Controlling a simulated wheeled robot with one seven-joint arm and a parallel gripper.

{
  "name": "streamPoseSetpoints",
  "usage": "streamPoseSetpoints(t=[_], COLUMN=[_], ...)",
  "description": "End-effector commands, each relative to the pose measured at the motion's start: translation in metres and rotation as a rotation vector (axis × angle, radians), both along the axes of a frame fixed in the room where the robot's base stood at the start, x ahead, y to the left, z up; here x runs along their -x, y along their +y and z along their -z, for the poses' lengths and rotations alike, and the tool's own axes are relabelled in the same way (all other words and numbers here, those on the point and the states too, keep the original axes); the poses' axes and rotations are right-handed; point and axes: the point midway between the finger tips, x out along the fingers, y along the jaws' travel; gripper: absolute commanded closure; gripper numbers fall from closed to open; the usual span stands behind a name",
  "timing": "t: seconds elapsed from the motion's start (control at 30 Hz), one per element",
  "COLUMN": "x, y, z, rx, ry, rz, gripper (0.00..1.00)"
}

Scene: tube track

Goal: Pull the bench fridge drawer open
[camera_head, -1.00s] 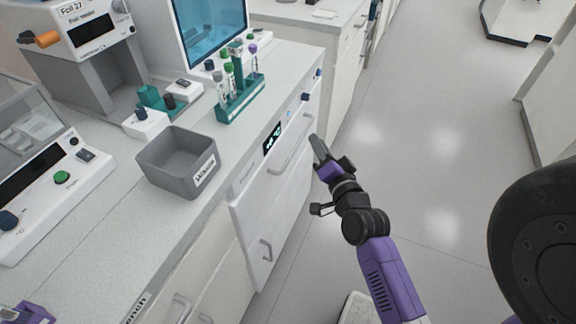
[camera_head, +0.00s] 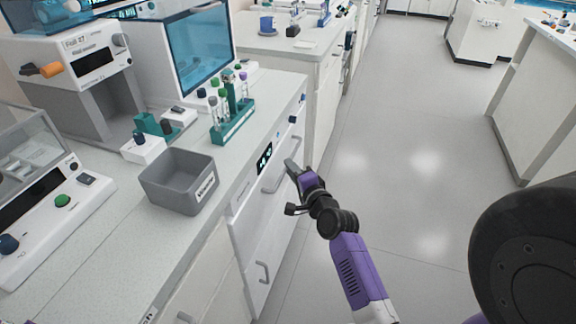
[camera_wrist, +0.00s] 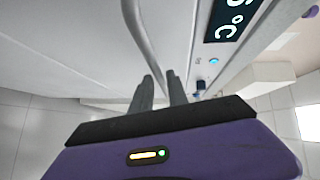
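The bench fridge drawer (camera_head: 244,205) is a white front under the bench top, with a lit temperature display (camera_head: 264,158). It appears closed. Its pale bar handle (camera_head: 274,183) stands out from the front. My gripper (camera_head: 291,168) is at the handle's far part, partly covering it. In the wrist view, the handle (camera_wrist: 146,40) runs down towards the gap between my two grey fingertips (camera_wrist: 160,80). The fingers are apart. I cannot tell whether they touch the bar. The display shows partly there too (camera_wrist: 232,18).
On the bench above stand a grey bin (camera_head: 178,182) and a green tube rack (camera_head: 232,124) with several tubes. A lower front with a small handle (camera_head: 262,272) is below the drawer. The floor (camera_head: 400,190) to the right is clear.

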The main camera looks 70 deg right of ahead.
Motion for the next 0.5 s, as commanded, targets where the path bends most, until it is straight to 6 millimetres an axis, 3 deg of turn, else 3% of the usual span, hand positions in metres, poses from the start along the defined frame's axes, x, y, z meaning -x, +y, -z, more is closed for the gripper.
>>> streamPoseSetpoints(t=[0.2,0.5], x=[-0.016,-0.019], y=[-0.015,-0.017], z=[0.003,0.004], rx=[0.002,0.002], ry=[0.001,0.001], rz=[0.001,0.001], gripper=[0.8,0.8])
